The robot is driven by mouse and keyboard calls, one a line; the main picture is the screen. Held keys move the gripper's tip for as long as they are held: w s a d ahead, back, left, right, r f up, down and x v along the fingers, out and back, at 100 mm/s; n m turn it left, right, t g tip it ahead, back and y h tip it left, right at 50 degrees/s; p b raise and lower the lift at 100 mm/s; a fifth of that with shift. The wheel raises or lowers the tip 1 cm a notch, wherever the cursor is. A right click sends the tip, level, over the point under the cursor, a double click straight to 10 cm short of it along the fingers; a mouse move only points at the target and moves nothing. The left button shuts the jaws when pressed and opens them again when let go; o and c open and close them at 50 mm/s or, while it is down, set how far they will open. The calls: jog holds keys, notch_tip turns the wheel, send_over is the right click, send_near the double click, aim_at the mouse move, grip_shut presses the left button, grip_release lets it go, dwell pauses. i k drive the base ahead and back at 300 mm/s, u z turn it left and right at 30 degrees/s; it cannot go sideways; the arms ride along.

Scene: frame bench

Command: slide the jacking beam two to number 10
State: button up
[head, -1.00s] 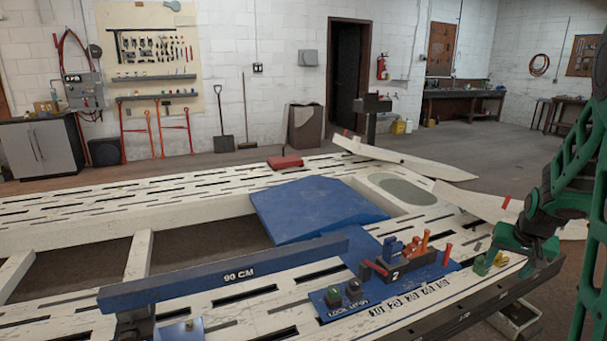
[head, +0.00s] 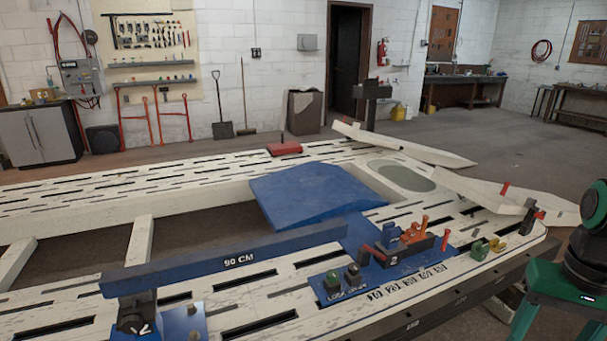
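A long blue beam (head: 238,260) marked "90 CM" lies across the slotted white bench. Behind it is a tilted blue plate (head: 305,191). A blue panel (head: 420,262) at the bench's near side carries a dark block with blue, orange and red levers (head: 412,243). Green and dark knobs (head: 343,280) stand at its left end. A row of numbers (head: 408,281) runs along the near edge, too small to read surely. I cannot tell which part is jacking beam two. My green and dark arm shows at the lower right; my gripper is out of view.
The white bench (head: 95,202) fills the middle. Pale ramps (head: 405,147) extend at its far right end, with a red block (head: 285,149) on the far rail. Open floor (head: 470,147) lies beyond.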

aim_at(310, 192)
jog(key=k, duration=1.15)
jog(key=z, duration=0.85)
jog(key=i, duration=3.05)
jog(key=u, duration=0.7)
